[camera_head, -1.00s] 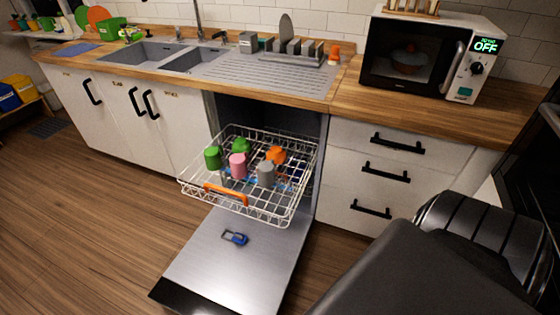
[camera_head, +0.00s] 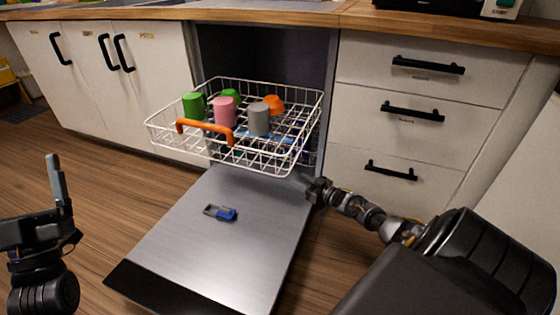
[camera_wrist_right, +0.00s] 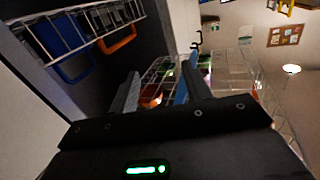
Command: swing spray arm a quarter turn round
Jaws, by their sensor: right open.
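A blue part (camera_head: 284,140), which looks like the spray arm, shows in pieces through the wires of the pulled-out white rack (camera_head: 165,140); most of it is hidden. In the right wrist view a blue bar (camera_wrist_right: 181,92) shows between my finger pads, close to the right-hand one; I cannot tell whether they touch. My right gripper (camera_head: 304,180) reaches in low beside the rack's right side, above the door; it is open in the wrist view (camera_wrist_right: 163,88). My left gripper (camera_head: 58,182) is at the left edge, away from the dishwasher, with one finger clearly seen.
Green, pink, grey and orange cups stand in the rack, which has an orange handle (camera_head: 190,126). The lowered door (camera_head: 215,260) carries a small blue and grey item (camera_head: 222,213). Drawers (camera_head: 405,130) stand close on the right. The floor at left is clear.

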